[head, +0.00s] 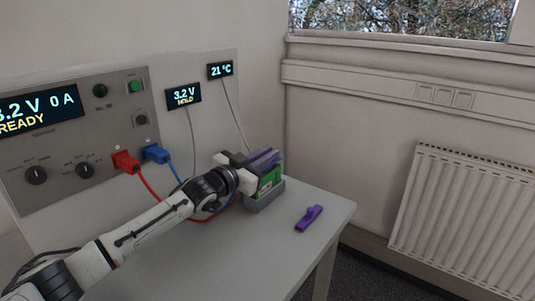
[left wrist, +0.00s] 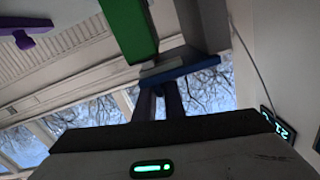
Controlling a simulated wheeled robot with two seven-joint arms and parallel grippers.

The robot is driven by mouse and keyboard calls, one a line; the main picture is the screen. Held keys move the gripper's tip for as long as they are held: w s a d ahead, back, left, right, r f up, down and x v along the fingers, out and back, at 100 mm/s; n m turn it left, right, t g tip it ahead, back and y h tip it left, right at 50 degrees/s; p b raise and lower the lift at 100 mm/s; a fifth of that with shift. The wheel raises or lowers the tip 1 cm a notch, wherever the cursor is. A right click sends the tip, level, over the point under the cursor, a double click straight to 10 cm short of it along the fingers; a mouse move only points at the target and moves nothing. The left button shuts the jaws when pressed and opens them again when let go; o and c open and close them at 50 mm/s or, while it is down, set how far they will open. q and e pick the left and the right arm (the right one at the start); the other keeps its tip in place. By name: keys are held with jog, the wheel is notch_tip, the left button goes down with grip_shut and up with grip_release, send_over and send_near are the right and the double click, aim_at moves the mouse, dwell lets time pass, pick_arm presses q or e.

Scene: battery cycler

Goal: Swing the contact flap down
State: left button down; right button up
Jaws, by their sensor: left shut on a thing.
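A grey holder (head: 265,202) stands on the table with a green battery block (head: 268,179) in it. The green block also shows in the left wrist view (left wrist: 128,28). The contact flap is a blue bar (left wrist: 182,71) at the fingertips, next to the green block in the left wrist view. My left gripper (head: 258,161) is at the top of the holder, its arm reaching in from the lower left. In the left wrist view its two fingers (left wrist: 159,100) are close together and shut on the flap. The gripper partly hides the flap in the head view. My right gripper is out of view.
A purple clip-like object (head: 308,218) lies on the table (head: 325,205) right of the holder, near the edge. A cycler panel (head: 75,135) with red (head: 126,161) and blue (head: 155,153) plugs and cables stands behind my left arm. Small displays hang on the backboard.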

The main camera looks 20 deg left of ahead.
pick_arm(q)
jog(key=shift+a, duration=0.2)
jog(key=c, duration=1.9)
grip_release()
jog(key=shift+d, duration=0.1)
jog(key=shift+s, duration=0.1)
jog(key=shift+s+p, duration=0.25)
jog(key=shift+p, duration=0.1)
jog(key=p+v, duration=0.3)
jog(key=v, duration=0.6)
jog(key=shift+s+a+p, duration=0.25)
jog(key=shift+s+p, duration=0.05)
jog(key=shift+p, duration=0.1)
